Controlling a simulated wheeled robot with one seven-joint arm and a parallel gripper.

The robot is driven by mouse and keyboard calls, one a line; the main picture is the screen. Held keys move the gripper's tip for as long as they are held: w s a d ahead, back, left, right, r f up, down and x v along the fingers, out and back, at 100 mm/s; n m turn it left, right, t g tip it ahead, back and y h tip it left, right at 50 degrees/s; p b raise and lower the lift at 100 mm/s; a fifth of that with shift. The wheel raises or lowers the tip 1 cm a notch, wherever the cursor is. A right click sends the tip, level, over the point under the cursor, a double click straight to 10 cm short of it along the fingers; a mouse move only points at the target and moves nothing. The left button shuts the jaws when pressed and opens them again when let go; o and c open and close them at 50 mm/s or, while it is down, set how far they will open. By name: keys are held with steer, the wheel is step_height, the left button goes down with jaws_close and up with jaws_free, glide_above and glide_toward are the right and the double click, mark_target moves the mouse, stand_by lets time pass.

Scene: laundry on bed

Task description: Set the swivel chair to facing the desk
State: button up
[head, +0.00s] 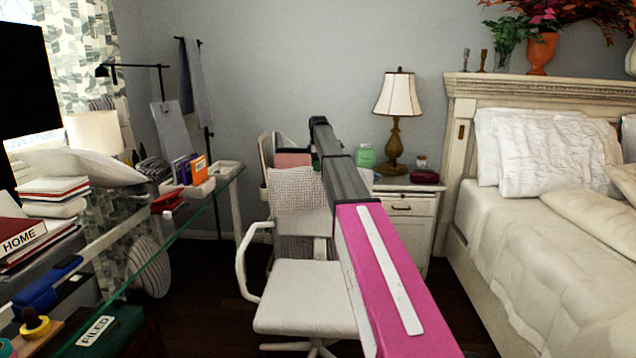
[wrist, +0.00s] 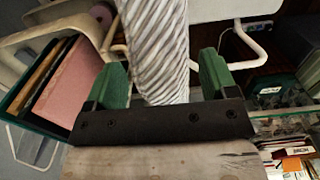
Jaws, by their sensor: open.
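The white swivel chair (head: 300,297) stands beside the glass desk (head: 160,255), its seat toward the camera and its backrest at the far side, so its left side is toward the desk. A grey knitted throw (head: 297,190) hangs over the backrest. In the head view my arm reaches over the chair and hides its right part; my gripper is hidden there. In the wrist view my gripper (wrist: 162,66) is open, its green fingers on either side of the striped throw (wrist: 155,45). Whether they touch it I cannot tell.
The desk holds books, a binder, a red stapler and a lamp. A nightstand (head: 408,205) with a table lamp (head: 397,100) stands behind the chair. The bed (head: 540,230) fills the right side. A dark-green bin with a pink item (wrist: 70,85) shows in the wrist view.

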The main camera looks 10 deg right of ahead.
mark_target(318, 175)
step_height(318, 175, down, 8)
steer(key=shift+f, duration=0.1)
stand_by(0.4)
steer(key=c, duration=1.3)
steer(key=s+d+m, duration=0.1)
steer(key=d, duration=0.2)
steer(key=s+d+m, duration=0.2)
steer(key=d, duration=0.1)
steer(key=s+d+m, duration=0.1)
steer(key=d, duration=0.2)
steer(key=shift+s+d+m, duration=0.15)
steer(key=shift+s+m, duration=0.15)
steer(key=s+d+m, duration=0.3)
steer(key=s+m, duration=0.1)
steer(key=s, duration=0.4)
steer(key=s+d+m, duration=0.3)
steer(key=s+m, duration=0.2)
steer(key=s, duration=0.4)
steer(key=s+d+m, duration=0.3)
steer(key=s+m, duration=0.1)
steer(key=s, duration=0.4)
steer(key=shift+s+d, duration=0.2)
steer(key=shift+s, duration=0.05)
